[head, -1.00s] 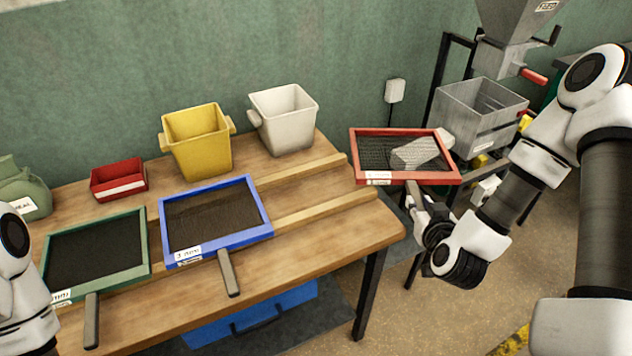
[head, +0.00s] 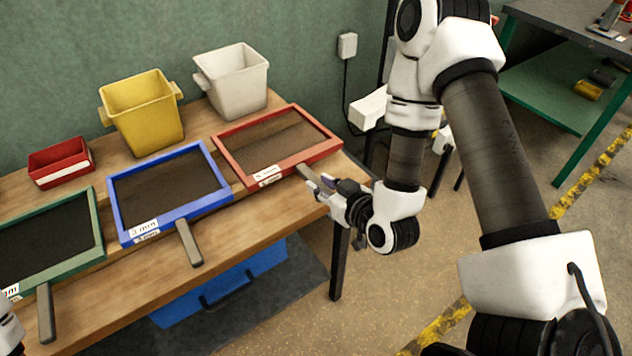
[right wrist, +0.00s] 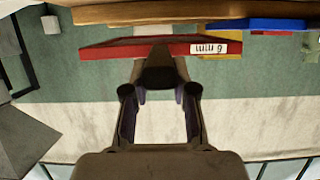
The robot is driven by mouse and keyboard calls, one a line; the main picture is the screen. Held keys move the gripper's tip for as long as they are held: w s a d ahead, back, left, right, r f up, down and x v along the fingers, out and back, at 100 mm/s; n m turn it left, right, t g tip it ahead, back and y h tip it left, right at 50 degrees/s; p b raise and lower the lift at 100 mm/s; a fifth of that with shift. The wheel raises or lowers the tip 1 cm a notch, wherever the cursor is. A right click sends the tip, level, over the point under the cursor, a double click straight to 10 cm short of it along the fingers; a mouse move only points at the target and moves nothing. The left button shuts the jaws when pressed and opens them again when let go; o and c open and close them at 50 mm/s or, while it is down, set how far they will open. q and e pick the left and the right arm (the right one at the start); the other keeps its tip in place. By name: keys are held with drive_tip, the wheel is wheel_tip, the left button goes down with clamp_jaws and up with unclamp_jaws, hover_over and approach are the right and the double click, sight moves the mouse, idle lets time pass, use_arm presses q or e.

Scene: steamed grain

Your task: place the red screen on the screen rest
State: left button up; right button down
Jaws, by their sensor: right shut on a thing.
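The red screen (head: 275,137) is a red-framed mesh tray at the right end of the wooden table, in line with the blue screen. It lies over the wooden rails of the screen rest, which it mostly hides. My right gripper (head: 313,189) is shut on its handle, just off the table's front edge. In the right wrist view the red screen (right wrist: 120,52) shows edge-on with a "6 mm" label, close to the wood. I cannot tell whether it touches the rails. My left gripper is out of view.
The blue screen (head: 170,190) and green screen (head: 45,237) lie to the left with handles jutting forward. Yellow (head: 145,115) and white (head: 235,80) bins and a red box (head: 60,163) stand behind. A blue bin (head: 225,285) is under the table.

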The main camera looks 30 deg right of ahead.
sight(316, 156)
drive_tip(key=w+b, duration=0.1)
drive_tip(key=d, duration=0.1)
drive_tip(key=w+b, duration=0.1)
drive_tip(key=shift+w+d+f+b, duration=0.2)
drive_tip(key=shift+w+f+b, duration=0.1)
drive_tip(key=w+d, duration=0.1)
drive_tip(key=w+d+p, duration=0.1)
drive_tip(key=w, duration=0.2)
drive_tip(key=shift+w+d+r+p, duration=0.1)
drive_tip(key=shift+w+d+p, duration=0.25)
drive_tip(key=shift+w+d, duration=0.05)
drive_tip(key=shift+w+f, duration=0.1)
drive_tip(key=shift+f, duration=1.75)
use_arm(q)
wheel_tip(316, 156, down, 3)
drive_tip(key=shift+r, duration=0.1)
use_arm(e)
drive_tip(key=c, duration=0.9)
unclamp_jaws()
